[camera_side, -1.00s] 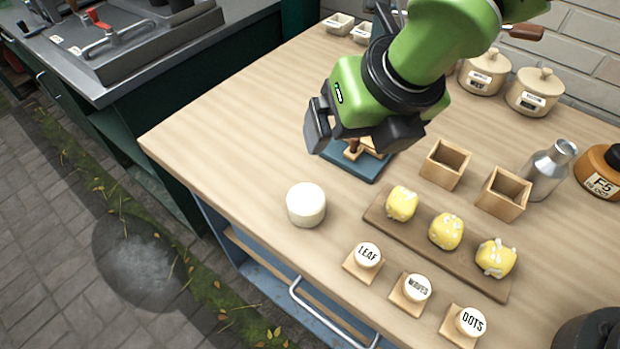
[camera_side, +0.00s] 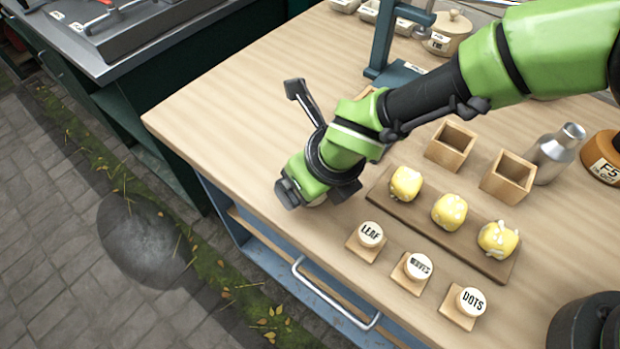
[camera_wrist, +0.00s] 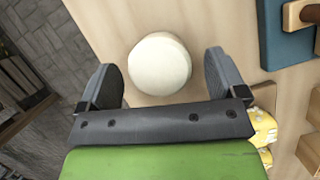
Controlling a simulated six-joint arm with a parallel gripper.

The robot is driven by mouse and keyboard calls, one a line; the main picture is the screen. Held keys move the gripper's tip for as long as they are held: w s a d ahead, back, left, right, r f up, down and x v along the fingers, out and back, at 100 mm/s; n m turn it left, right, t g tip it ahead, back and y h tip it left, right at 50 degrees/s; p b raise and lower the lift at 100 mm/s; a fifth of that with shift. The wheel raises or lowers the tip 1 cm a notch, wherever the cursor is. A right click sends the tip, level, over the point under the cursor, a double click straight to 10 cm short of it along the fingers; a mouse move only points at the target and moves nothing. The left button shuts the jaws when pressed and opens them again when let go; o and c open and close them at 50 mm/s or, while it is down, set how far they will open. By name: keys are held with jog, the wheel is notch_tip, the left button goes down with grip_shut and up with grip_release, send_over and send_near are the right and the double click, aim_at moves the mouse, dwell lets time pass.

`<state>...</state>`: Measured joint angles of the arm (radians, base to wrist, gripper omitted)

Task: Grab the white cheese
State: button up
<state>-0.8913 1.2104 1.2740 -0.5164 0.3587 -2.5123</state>
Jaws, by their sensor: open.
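The white cheese (camera_wrist: 160,64) is a plain round block on the wooden table. In the wrist view it sits ahead of and between the two open fingers of my gripper (camera_wrist: 165,80), with a gap on each side. In the side view my gripper (camera_side: 312,192) is low over the table's front left part, and the arm hides nearly all of the cheese.
Several yellow butter pieces, one here (camera_side: 449,211), lie on a brown board (camera_side: 425,226) to the right. Stamps labelled LEAF (camera_side: 370,234), WAVES (camera_side: 418,266) and DOTS (camera_side: 470,300) stand in front. A blue press (camera_side: 400,72) is behind. The table's front edge is close.

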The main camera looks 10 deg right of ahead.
jog(key=shift+w+f, duration=0.1)
jog(key=shift+f, duration=0.2)
jog(key=shift+c, duration=0.4)
jog(key=c, duration=1)
jog(key=shift+o, duration=0.2)
jog(key=shift+r, duration=0.2)
